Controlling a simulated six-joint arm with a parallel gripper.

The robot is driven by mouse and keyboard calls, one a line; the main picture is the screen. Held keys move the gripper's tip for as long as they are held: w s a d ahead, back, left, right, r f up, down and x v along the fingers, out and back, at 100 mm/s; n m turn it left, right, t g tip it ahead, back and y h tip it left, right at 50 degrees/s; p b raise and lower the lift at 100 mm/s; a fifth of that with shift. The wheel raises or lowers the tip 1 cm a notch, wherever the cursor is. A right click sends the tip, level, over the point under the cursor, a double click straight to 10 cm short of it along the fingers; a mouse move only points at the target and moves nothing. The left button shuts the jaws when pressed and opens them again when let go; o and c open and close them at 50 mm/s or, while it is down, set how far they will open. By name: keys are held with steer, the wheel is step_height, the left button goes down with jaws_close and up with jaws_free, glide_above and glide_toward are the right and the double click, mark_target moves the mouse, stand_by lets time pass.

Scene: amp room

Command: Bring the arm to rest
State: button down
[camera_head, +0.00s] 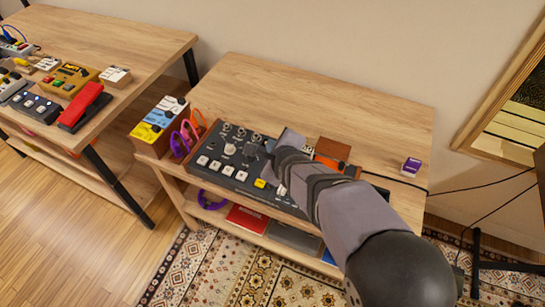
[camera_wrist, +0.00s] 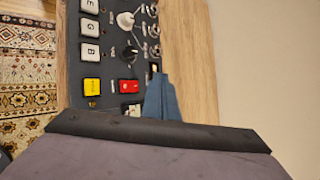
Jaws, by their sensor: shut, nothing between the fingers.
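My arm comes in from the lower right in the camera_head view and reaches over the wooden table (camera_head: 370,112). My gripper (camera_wrist: 162,100) shows in the wrist view as a narrow blue-grey finger shape, shut and empty. It is by the edge of the dark control box (camera_wrist: 112,60), near its red and yellow buttons. The same control box (camera_head: 222,165) lies on the table in the camera_head view, partly covered by my arm. I cannot tell whether the fingers touch it.
A blue-and-yellow pedal (camera_head: 160,120) and coloured rings (camera_head: 187,132) are left of the box. A purple box (camera_head: 411,167) is at the table's right. An orange-brown box (camera_head: 332,152) is behind my arm. The table's back is clear. Another table (camera_head: 140,40) holds several pedals.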

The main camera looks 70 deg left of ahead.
stand_by(0.3)
steer(key=w+d+n+h, duration=0.1)
steer(key=w+d, duration=0.5)
steer(key=w, duration=0.1)
steer(key=w+d+r+n+t+h+p, duration=0.1)
steer(key=w+d, duration=0.6)
steer(key=w+d+r+t+h+p, duration=0.1)
steer(key=w+d+h, duration=0.1)
steer(key=w+d, duration=0.5)
steer(key=shift+w+n, duration=0.4)
steer(key=shift+w, duration=0.05)
steer(key=w+d+r+n+h+p, duration=0.1)
steer(key=w+d+h, duration=0.15)
steer(key=d, duration=0.85)
steer(key=w+d+n+h, duration=0.1)
steer(key=w+d+n, duration=0.15)
steer(key=d, duration=0.85)
steer(key=s+d+n+g+h+p, duration=0.1)
steer(key=s+d, duration=0.5)
steer(key=d, duration=0.6)
steer(key=s+d+n+g+h+p, duration=0.1)
steer(key=s+d, duration=0.5)
steer(key=d, duration=0.6)
steer(key=shift+s+r+n+g+h, duration=0.35)
steer(key=shift+r+n+g, duration=0.1)
steer(key=shift+g, duration=0.15)
